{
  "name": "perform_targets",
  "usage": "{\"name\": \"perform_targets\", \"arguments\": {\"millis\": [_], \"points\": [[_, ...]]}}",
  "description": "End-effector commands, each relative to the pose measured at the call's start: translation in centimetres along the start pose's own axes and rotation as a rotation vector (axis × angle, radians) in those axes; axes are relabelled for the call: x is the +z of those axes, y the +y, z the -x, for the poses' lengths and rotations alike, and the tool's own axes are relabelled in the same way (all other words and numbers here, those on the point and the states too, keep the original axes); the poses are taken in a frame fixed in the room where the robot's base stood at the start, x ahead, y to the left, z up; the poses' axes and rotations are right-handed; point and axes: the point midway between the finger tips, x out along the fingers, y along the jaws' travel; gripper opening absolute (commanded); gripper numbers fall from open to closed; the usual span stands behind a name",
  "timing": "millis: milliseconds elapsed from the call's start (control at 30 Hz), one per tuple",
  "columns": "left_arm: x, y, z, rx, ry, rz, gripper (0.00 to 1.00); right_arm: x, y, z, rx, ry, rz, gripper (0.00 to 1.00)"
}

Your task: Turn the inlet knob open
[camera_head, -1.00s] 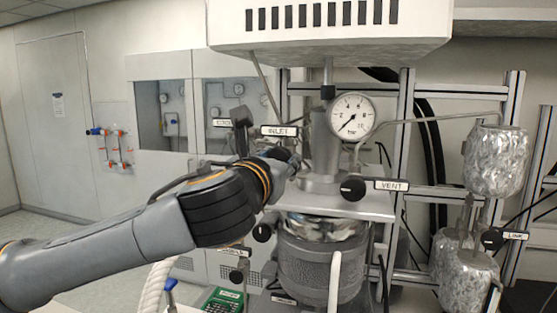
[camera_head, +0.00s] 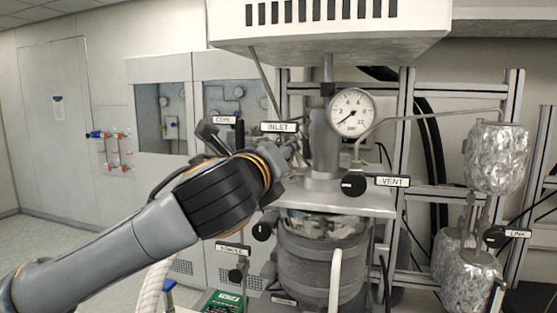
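The INLET label (camera_head: 279,127) is on the reactor head, left of the round pressure gauge (camera_head: 351,112). My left gripper (camera_head: 291,152) reaches in from the left, just below this label. Its wrist and body cover the inlet knob, so I cannot make out the knob or its angle. The fingertips are small, dark and partly hidden, so I cannot tell whether they are closed on it. The gauge needle points to the lower left, at the low end of the scale. My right gripper is not in view.
The black VENT knob (camera_head: 353,184) is right of my gripper, with its label (camera_head: 392,181) beside it. The reactor vessel (camera_head: 320,255) stands below. A LINK knob (camera_head: 495,236) and foil-wrapped cylinders (camera_head: 497,158) are at the right. A white housing (camera_head: 330,28) hangs above.

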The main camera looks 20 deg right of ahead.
Motion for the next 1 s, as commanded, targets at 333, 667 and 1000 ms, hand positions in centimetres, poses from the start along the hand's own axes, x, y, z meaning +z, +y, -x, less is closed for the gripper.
{"name": "perform_targets", "arguments": {"millis": [333,667,1000], "points": [[-0.1,0.1,0.0,0.000,-0.001,0.332,0.09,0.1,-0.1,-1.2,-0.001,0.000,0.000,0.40],[0.0,0.0,0.0,-0.001,-0.001,0.616,0.09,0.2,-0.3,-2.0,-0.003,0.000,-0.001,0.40],[0.1,0.0,0.0,0.000,-0.002,0.796,0.09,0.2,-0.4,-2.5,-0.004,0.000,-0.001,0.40]]}}
